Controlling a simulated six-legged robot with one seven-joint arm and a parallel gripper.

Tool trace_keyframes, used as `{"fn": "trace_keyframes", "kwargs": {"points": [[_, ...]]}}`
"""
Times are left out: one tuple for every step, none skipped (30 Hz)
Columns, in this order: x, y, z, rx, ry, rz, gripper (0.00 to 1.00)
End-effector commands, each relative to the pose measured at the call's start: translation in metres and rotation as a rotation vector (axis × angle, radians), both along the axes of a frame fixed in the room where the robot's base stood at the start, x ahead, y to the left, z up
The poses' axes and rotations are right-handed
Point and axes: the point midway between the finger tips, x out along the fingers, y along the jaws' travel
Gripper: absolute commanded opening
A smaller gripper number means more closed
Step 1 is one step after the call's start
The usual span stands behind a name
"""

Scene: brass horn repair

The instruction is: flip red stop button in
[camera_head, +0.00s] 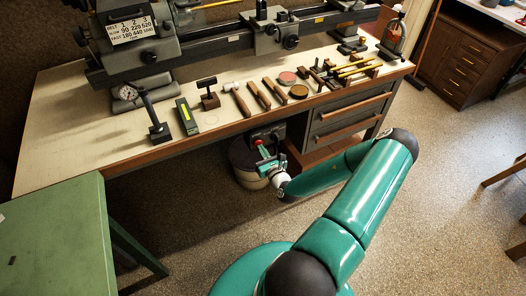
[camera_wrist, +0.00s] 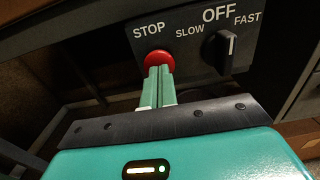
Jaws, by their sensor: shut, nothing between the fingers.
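The red stop button (camera_wrist: 159,59) sits under the word STOP on a dark control panel (camera_wrist: 187,49) in the wrist view. My gripper (camera_wrist: 159,72) is shut and empty, its pale green fingers together. The fingertips overlap the lower part of the button; they are at it or just in front, and I cannot tell if they touch. How far in the button sits cannot be told. In the head view my gripper (camera_head: 262,150) is at the panel (camera_head: 268,133) below the bench front edge, and the button is not clearly visible there.
A black rotary knob (camera_wrist: 219,49) marked SLOW, OFF and FAST is right of the button. In the head view the workbench (camera_head: 85,112) carries a lathe (camera_head: 215,48) and several hand tools. Drawers (camera_head: 345,118) stand right of the panel, and a round bin (camera_head: 243,160) is below it.

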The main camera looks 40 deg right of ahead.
Motion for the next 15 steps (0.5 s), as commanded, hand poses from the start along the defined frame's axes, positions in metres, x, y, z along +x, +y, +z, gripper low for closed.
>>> {"fn": "trace_keyframes", "kwargs": {"points": [[0.010, -0.003, 0.005, -0.007, -0.006, 0.003, 0.00], [0.008, -0.002, 0.005, -0.008, -0.006, 0.003, 0.00], [0.005, -0.002, 0.004, -0.008, -0.005, 0.003, 0.00], [0.001, 0.000, 0.004, -0.007, -0.005, 0.004, 0.00], [-0.003, 0.001, 0.005, -0.007, -0.005, 0.004, 0.00], [-0.009, 0.002, 0.005, -0.007, -0.006, 0.004, 0.00], [-0.015, 0.004, 0.005, -0.008, -0.007, 0.004, 0.00], [-0.022, 0.006, 0.006, -0.007, -0.006, 0.004, 0.00], [-0.032, 0.008, 0.005, -0.006, -0.007, 0.003, 0.00], [-0.039, 0.010, 0.006, -0.005, -0.008, 0.002, 0.00], [-0.046, 0.012, 0.005, -0.005, -0.007, 0.002, 0.00], [-0.055, 0.015, 0.005, -0.004, -0.007, 0.001, 0.00], [-0.061, 0.016, 0.005, -0.005, -0.006, 0.001, 0.00], [-0.067, 0.018, 0.004, -0.005, -0.005, 0.002, 0.00], [-0.076, 0.021, 0.004, -0.003, -0.004, 0.000, 0.00]]}}
